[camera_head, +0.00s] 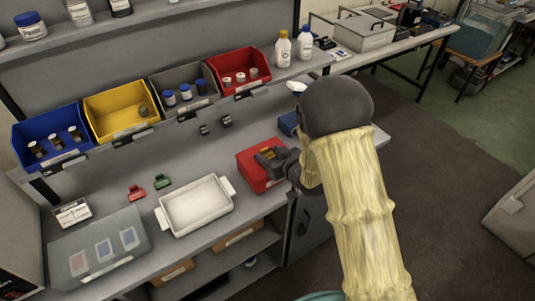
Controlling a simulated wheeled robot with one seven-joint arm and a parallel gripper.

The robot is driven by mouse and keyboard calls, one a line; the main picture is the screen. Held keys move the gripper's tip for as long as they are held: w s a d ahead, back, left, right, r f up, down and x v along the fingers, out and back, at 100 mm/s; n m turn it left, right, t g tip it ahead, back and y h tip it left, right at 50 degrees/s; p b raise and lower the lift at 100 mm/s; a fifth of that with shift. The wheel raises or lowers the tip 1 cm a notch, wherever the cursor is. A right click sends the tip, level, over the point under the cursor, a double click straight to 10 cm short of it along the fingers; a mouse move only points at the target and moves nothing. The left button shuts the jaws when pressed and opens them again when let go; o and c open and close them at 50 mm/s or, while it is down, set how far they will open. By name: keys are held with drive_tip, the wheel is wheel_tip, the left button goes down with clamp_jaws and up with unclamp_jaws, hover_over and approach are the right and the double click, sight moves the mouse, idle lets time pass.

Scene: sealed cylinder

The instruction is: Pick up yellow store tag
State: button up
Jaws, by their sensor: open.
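My gripper (270,159) is dark and open, held over the red flat box (252,171) near the counter's right end. A small yellow-orange piece (267,152) shows between or just behind the fingers. It may be the yellow store tag, but it is too small and partly covered to be sure. I cannot tell whether the fingers touch it. A red tag (137,192) and a green tag (162,182) lie on the counter to the left. My sleeved arm hides part of the counter's right end.
A white tray (195,207) lies on the grey counter, with a translucent case (98,248) left of it. Blue (50,137), yellow (121,111), grey (184,89) and red (239,72) bins line the back. Two bottles (283,49) stand on the ledge. Open floor lies right.

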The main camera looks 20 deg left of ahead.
drive_tip(key=shift+x, duration=1.2)
drive_tip(key=shift+c, duration=0.2)
drive_tip(key=c, duration=1)
